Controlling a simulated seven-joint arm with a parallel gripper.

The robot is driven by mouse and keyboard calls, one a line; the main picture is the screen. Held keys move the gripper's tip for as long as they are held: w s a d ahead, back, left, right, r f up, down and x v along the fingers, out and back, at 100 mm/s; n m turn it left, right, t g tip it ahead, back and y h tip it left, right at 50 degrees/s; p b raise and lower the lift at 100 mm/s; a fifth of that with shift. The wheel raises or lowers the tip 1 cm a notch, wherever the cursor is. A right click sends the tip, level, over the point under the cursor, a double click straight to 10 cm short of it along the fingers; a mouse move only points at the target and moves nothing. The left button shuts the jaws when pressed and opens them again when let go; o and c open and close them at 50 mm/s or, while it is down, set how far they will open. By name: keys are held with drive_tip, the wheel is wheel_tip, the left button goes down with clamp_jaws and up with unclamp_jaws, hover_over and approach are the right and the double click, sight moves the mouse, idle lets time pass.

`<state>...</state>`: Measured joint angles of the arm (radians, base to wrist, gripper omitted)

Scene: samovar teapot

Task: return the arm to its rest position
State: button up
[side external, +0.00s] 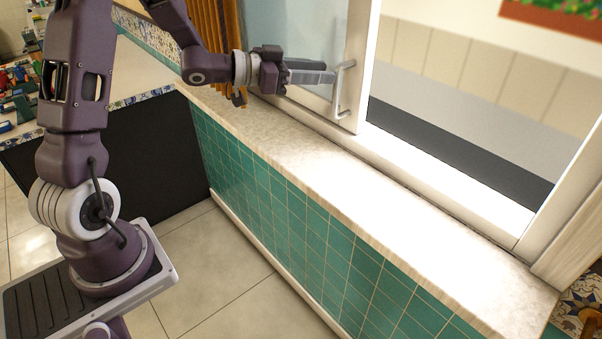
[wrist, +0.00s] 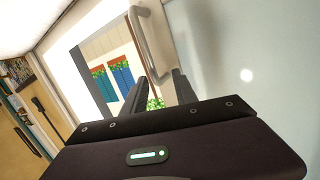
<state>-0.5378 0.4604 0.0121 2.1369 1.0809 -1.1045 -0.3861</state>
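My gripper (side external: 331,71) is on the dark purple arm, reaching over the sill toward the window frame. A pale metal bar handle (side external: 338,92) on the white window frame is close to the fingertips. In the wrist view the handle (wrist: 148,42) lies just beyond the fingers; I cannot tell whether they touch it.
A glass pane (side external: 290,35) is behind my gripper, and the window stands open to its right. The pale stone sill (side external: 345,185) above green tiles is clear. An orange-brown slatted thing (side external: 208,25) hangs near my forearm. A counter (side external: 135,75) is at the left.

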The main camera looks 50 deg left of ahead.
drive_tip(key=s+d+r+n+g+y, duration=0.1)
drive_tip(key=s+r+n+g+y, duration=0.2)
drive_tip(key=s, duration=0.5)
drive_tip(key=s+d+r+n+g+y, duration=0.1)
drive_tip(key=s+r+n+g+y, duration=0.1)
drive_tip(key=s+y, duration=0.45)
drive_tip(key=s+d+f+g+h, duration=0.1)
drive_tip(key=s+d+f+g, duration=0.1)
drive_tip(key=s, duration=0.7)
drive_tip(key=s+d+f+g+h, duration=0.2)
drive_tip(key=s+d, duration=0.3)
drive_tip(key=s, duration=0.4)
drive_tip(key=shift+s+f, duration=0.15)
drive_tip(key=shift+f, duration=0.1)
